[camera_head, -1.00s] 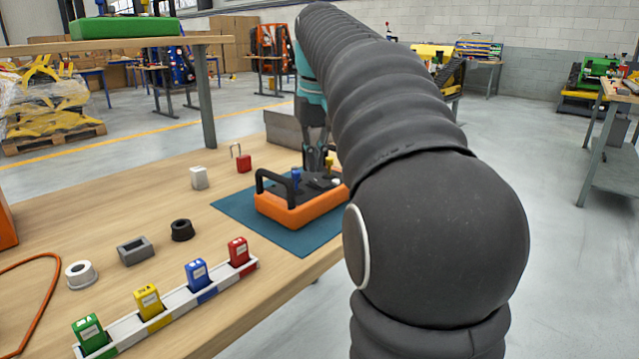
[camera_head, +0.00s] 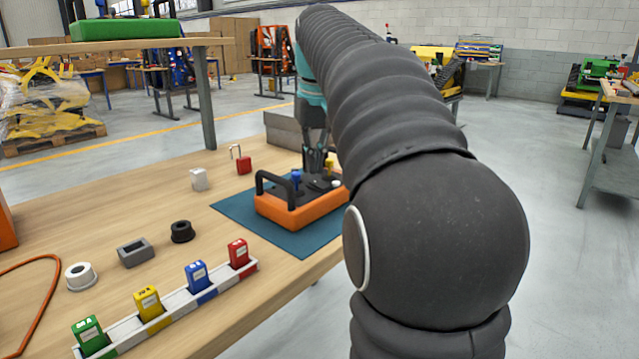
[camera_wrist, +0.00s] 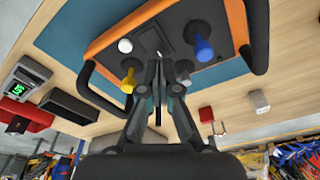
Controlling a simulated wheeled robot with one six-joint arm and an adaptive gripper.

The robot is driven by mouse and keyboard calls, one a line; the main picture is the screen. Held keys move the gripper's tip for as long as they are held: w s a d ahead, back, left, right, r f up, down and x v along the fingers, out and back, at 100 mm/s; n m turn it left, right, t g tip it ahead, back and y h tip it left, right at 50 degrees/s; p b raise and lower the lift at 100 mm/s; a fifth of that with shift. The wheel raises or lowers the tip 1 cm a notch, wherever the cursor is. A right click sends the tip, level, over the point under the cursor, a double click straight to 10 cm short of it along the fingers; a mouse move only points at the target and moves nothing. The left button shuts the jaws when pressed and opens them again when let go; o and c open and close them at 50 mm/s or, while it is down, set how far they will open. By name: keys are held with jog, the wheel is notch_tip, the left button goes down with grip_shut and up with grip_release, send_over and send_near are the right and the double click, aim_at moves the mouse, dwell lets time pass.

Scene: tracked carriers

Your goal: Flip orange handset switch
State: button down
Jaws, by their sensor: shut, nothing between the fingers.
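The orange handset (camera_head: 300,210) with a black top and black bar handles lies on a teal mat (camera_head: 240,205) on the wooden table. In the wrist view its panel carries a blue knob (camera_wrist: 202,46), a yellow knob (camera_wrist: 128,80), a white round button (camera_wrist: 125,46) and a small pale lever (camera_wrist: 163,42) near the panel's middle. My gripper (camera_wrist: 159,62) is shut and empty, its fingertips over the panel between the two knobs and close to the lever. I cannot tell whether they touch it. In the head view my gripper (camera_head: 315,170) is partly hidden behind my arm.
A red padlock (camera_head: 243,164) and a white block (camera_head: 199,179) stand left of the mat. Nearer are a black ring (camera_head: 182,231), a grey block (camera_head: 135,251), a white ring (camera_head: 81,275) and a rack (camera_head: 180,305) with coloured blocks.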

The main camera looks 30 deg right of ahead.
aim_at(315, 182)
jog(key=shift+f+b, duration=0.75)
jog(key=shift+f, duration=0.4)
dwell(0.9)
notch_tip(315, 182, up, 5)
jog(key=p, duration=0.5)
jog(key=shift+r, duration=1.05)
